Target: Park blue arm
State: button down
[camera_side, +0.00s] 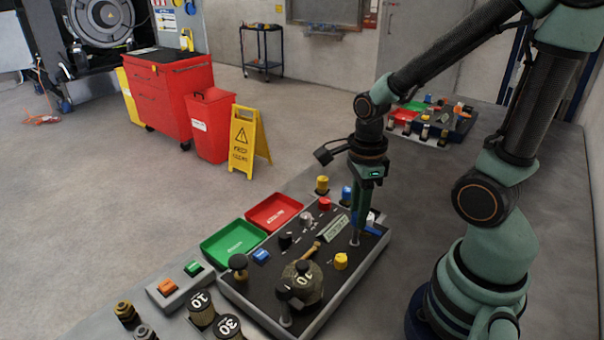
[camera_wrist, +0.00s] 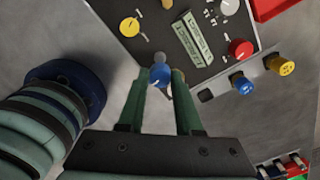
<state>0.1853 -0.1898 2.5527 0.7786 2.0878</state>
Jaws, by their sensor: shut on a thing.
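The blue arm shows in the side view as a blue piece (camera_side: 374,229) at the right edge of the dark control panel (camera_side: 262,286). In the wrist view its round blue knob (camera_wrist: 160,76) sits between the two green fingers. My gripper (camera_side: 357,238) points down at the panel's right edge, and in the wrist view my gripper (camera_wrist: 163,84) is shut on the blue knob. The fingers hide part of the arm and its pivot, so I cannot tell its exact angle.
A second panel (camera_side: 440,122) stands farther back. Bare bench lies between the panels.

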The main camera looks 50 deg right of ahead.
jog(key=shift+m, duration=0.6)
jog(key=c, duration=0.6)
grip_release()
notch_tip(320, 180, up, 12)
jog(key=shift+r, duration=0.1)
